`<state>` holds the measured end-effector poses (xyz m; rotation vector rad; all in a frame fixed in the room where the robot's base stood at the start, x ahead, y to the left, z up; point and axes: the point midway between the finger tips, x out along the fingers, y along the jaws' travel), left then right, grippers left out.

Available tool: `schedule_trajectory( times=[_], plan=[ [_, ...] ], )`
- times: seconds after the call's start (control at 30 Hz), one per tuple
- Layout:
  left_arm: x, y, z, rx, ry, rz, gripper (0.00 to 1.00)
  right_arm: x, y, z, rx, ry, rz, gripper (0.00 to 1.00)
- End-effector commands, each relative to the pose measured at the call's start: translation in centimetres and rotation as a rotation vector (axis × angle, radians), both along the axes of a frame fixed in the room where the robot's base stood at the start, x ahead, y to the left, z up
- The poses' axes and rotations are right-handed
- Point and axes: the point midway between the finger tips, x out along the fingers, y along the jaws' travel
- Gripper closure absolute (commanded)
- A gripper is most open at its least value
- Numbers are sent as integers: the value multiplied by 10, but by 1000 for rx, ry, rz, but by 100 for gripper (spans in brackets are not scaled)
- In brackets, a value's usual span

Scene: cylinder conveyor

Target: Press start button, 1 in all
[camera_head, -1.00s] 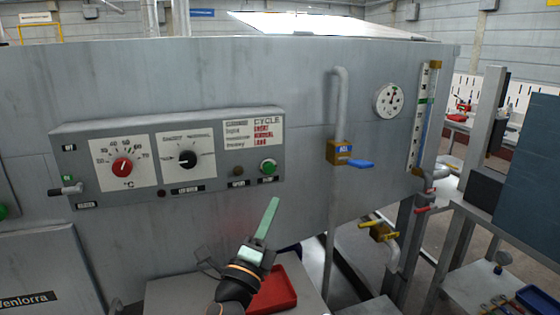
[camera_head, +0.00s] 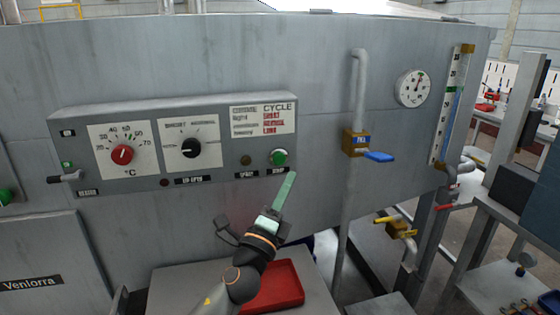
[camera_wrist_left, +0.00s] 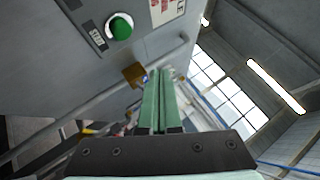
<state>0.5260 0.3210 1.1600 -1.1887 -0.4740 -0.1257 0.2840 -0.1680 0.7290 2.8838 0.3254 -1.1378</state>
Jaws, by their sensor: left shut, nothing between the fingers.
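The round green button (camera_head: 279,157) in a pale ring sits at the right end of the grey control panel (camera_head: 210,110), above a small label too small to read surely. It also shows in the left wrist view (camera_wrist_left: 121,27), at the upper left. My left gripper (camera_head: 291,174) has green fingers, shut and empty, pointing up. In the head view their tips appear just below and right of the button. In the left wrist view the fingertips (camera_wrist_left: 160,73) lie below and right of it, and a gap shows between. My right gripper is not in view.
The panel also has a red knob (camera_head: 122,154), a black knob (camera_head: 190,148) and a small lever (camera_head: 66,178). A pipe with a blue-handled valve (camera_head: 378,156) stands to the right. A red tray (camera_head: 285,286) lies below. Another green button (camera_head: 4,195) shows at the left edge.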

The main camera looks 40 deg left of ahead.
Motion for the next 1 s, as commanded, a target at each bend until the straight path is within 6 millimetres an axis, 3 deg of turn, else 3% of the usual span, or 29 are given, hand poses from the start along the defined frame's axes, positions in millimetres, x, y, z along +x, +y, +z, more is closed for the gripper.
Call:
schedule_trajectory(
  times=[0.43,1.0],
  plan=[
    [37,44,-1,0,0,1,100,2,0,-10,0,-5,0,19],
    [43,51,0,-1,-1,0,100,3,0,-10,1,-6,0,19]
  ],
)
